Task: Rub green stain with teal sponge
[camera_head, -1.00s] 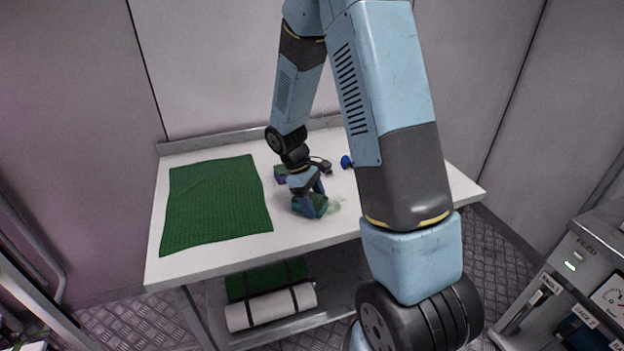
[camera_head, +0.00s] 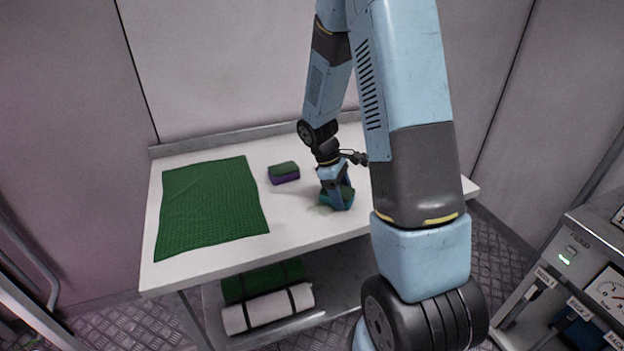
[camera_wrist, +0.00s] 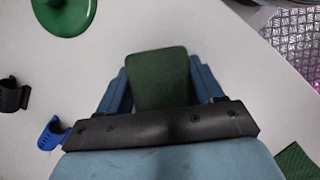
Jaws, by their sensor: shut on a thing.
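My gripper (camera_head: 335,188) is shut on the teal sponge (camera_head: 344,202), low at the white table top. The sponge has a dark green upper face, which shows between the two blue fingers in the wrist view (camera_wrist: 160,72). Whether it touches the table is hard to tell, but it looks very close to it. A faint pale green trace of the stain (camera_head: 319,208) shows just left of the sponge in the head view. The rest of the stain is hidden or too faint to see. I cannot make the stain out in the wrist view.
A purple sponge with a green top (camera_head: 284,173) sits left of my gripper. A green cloth (camera_head: 210,205) covers the table's left part. The wrist view shows a blue clip (camera_wrist: 50,133), a black clip (camera_wrist: 14,96) and a round green object (camera_wrist: 65,14). Rolled cloths (camera_head: 268,308) lie below.

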